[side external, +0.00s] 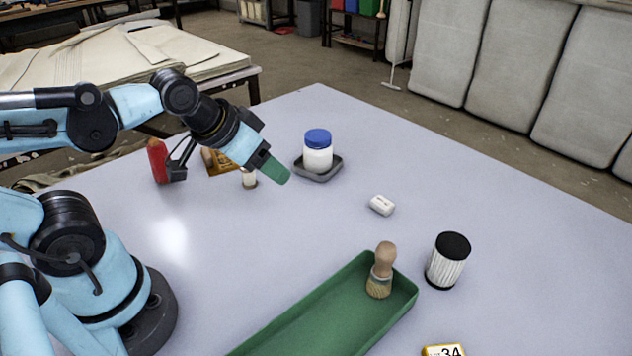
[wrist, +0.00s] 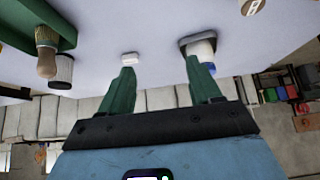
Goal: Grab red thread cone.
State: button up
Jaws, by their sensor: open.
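The red thread cone (side external: 157,161) stands upright at the far left of the table in the side view, close behind my wrist, whose dark bracket overlaps its lower right edge. It does not show in the wrist view. My gripper (side external: 278,173) is above the table, to the right of the cone and well apart from it, pointing down and right. In the wrist view my gripper (wrist: 158,66) has its two green fingers wide apart with nothing between them.
A white jar with a blue lid (side external: 318,152) stands in a grey dish (side external: 333,172) near the gripper. A white eraser (side external: 381,205), striped cylinder (side external: 445,265), and green tray (side external: 300,325) holding a brush (side external: 381,268) lie rightward. A brown box (side external: 215,162) is beside the cone.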

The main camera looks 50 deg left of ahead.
jog(key=o, duration=0.3)
jog(key=m+g+y, duration=0.9)
jog(key=g+y, duration=0.1)
jog(key=g, duration=0.5)
send_near(164, 147)
jog(key=w+x, duration=0.1)
jog(key=x, duration=0.3)
jog(key=shift+s+a+f+m+g, duration=0.3)
jog(key=shift+s+a+f+g, duration=0.1)
jog(key=shift+s+g, duration=0.2)
jog(key=shift+s+a+f, duration=0.1)
jog(key=shift+s+a, duration=0.1)
jog(key=shift+x, duration=3.35)
